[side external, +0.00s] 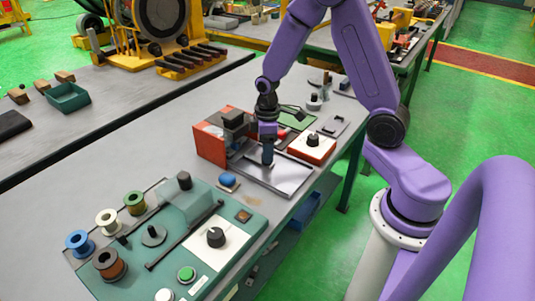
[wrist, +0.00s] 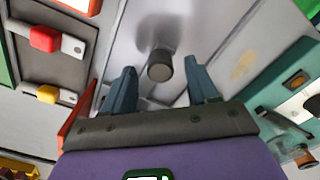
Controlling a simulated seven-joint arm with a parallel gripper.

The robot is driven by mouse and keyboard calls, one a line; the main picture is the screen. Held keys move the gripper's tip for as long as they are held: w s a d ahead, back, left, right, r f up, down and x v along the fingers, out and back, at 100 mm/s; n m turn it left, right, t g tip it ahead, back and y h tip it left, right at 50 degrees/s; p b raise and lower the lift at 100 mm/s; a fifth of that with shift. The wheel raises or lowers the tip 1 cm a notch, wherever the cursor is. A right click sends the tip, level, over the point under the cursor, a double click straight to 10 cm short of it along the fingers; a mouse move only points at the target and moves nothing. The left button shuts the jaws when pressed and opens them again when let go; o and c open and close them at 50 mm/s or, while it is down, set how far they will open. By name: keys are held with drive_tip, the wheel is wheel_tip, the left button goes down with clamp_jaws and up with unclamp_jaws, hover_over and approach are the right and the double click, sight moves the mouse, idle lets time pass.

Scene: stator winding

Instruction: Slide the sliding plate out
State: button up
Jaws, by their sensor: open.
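The sliding plate (side external: 287,180) is a flat silvery metal plate lying on the grey workbench, in front of a red-sided housing (side external: 210,143). The plate also fills the upper middle of the wrist view (wrist: 205,30). A round dark grey knob (wrist: 159,67) stands on it. My gripper (side external: 267,160) points down over the plate. In the wrist view my gripper (wrist: 160,72) is open, with one blue-grey finger on each side of the knob and gaps visible between. In the side view the fingers hide the knob. I cannot tell the exact finger height.
A blue knob (side external: 228,180) on a small base sits left of the plate. A red-and-white box with a black knob (side external: 313,139) stands to its right. A teal winding unit (side external: 180,240) with several wire spools lies nearer the camera. The bench's edge runs close along the right.

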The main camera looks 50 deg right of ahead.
drive_tip(key=shift+f, duration=1.25)
clamp_jaws()
drive_tip(key=shift+s, duration=5.3)
unclamp_jaws()
drive_tip(key=shift+r, duration=0.1)
